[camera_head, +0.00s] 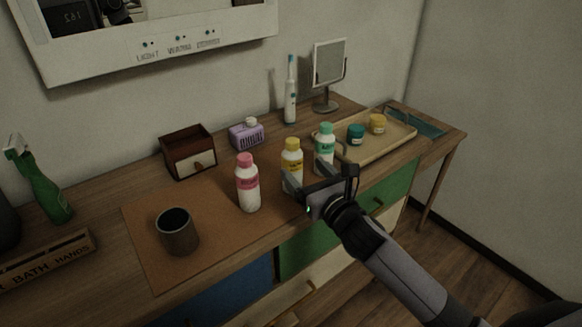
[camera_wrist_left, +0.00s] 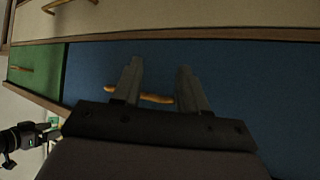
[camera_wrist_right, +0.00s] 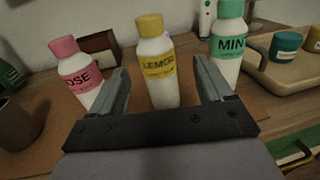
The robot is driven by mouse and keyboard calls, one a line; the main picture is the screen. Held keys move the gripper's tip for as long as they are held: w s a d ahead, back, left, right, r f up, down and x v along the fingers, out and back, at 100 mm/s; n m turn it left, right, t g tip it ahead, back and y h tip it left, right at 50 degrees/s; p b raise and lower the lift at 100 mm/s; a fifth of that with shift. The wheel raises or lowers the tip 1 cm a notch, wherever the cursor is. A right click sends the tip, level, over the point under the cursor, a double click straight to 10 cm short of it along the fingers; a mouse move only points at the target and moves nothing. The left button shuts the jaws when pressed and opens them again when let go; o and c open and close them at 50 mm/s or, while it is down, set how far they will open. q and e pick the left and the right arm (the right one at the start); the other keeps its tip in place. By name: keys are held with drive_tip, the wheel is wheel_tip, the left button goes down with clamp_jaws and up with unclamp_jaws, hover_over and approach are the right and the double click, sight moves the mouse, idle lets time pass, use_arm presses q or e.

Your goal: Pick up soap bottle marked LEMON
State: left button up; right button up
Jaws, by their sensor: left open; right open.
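The LEMON bottle (camera_head: 292,160) is white with a yellow cap and yellow label. It stands upright on the counter between the pink-capped bottle (camera_head: 247,184) and the teal-capped bottle (camera_head: 325,143). In the right wrist view the LEMON bottle (camera_wrist_right: 157,66) stands straight ahead, between my open right fingers. My right gripper (camera_head: 315,183) is open and empty, at the counter's front side close to the bottle; it hides the bottle's lower part in the head view. My left gripper (camera_wrist_left: 160,88) is open and empty, facing a blue drawer front (camera_wrist_left: 230,80) with a handle.
The ROSE bottle (camera_wrist_right: 79,75) and MINT bottle (camera_wrist_right: 228,45) flank the LEMON bottle closely. A tray (camera_head: 390,140) with jars lies to the right.

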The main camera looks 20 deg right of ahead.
sight(298, 163)
drive_tip(key=shift+w+a+r, duration=0.1)
drive_tip(key=shift+w+a, duration=0.15)
drive_tip(key=shift+w, duration=0.65)
drive_tip(key=shift+w+a+f, duration=0.1)
drive_tip(key=shift+w+a, duration=0.1)
drive_tip(key=shift+w, duration=0.7)
drive_tip(key=shift+w+a+r, duration=0.1)
drive_tip(key=shift+w+a, duration=0.15)
drive_tip(key=shift+w, duration=0.65)
use_arm(q)
drive_tip(key=shift+r, duration=0.2)
use_arm(e)
drive_tip(key=c, duration=1.2)
use_arm(q)
drive_tip(key=shift+r+p, duration=0.15)
drive_tip(key=shift+p, duration=0.25)
use_arm(e)
drive_tip(key=shift+r, duration=0.2)
